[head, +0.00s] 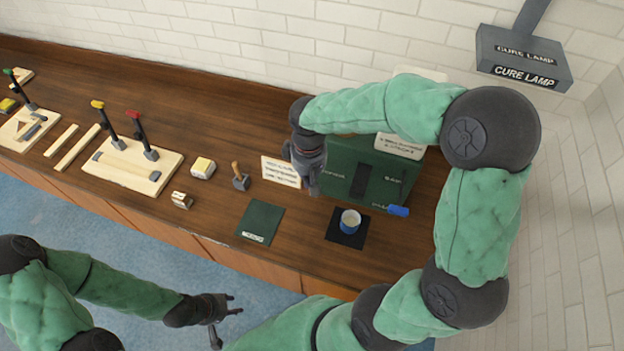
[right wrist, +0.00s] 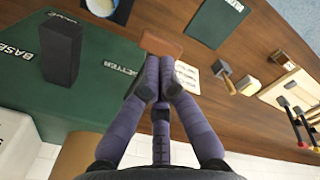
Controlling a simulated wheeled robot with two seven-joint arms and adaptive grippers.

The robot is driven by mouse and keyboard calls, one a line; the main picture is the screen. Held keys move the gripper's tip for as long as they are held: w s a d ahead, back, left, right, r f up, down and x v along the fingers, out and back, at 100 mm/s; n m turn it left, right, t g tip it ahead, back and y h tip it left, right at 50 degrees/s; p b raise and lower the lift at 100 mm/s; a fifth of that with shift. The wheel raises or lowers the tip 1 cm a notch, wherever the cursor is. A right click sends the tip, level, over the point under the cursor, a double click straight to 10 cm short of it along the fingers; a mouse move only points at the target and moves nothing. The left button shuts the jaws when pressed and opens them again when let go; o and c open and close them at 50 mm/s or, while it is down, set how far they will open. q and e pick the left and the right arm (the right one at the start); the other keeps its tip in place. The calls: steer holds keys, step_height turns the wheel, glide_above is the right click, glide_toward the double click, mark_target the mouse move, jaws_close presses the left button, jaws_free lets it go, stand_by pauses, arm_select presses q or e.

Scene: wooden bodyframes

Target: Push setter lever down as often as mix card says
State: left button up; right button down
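The dark green dispenser box (head: 340,185) stands at the right of the bench. In the right wrist view its top (right wrist: 90,95) bears the words BASE and SETTER. A flat reddish-brown paddle (right wrist: 160,44), apparently the setter lever, sticks out by the SETTER label. My right gripper (right wrist: 160,85) has its fingers together just at this paddle; whether they touch it I cannot tell. In the head view my right gripper (head: 312,180) hides the paddle. A white card (head: 282,170), likely the mix card, lies left of the box; its text is unreadable. My left gripper (head: 230,318) is open and empty before the bench.
A cup (head: 350,220) stands on a black pad (head: 343,238), near a blue lever (head: 398,210). Left are a green mat (head: 260,222), a brush-like tool (head: 240,178), small blocks (head: 203,167) and a clamp board (head: 130,173). A cure lamp (head: 523,60) hangs at upper right.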

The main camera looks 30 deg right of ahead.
steer(key=shift+r+p, duration=1.5)
steer(key=shift+r, duration=0.85)
arm_select(q)
step_height(320, 180, up, 3)
steer(key=shift+r, duration=0.1)
steer(key=shift+s, duration=0.1)
arm_select(e)
steer(key=shift+s+f, duration=0.1)
steer(key=shift+f, duration=0.05)
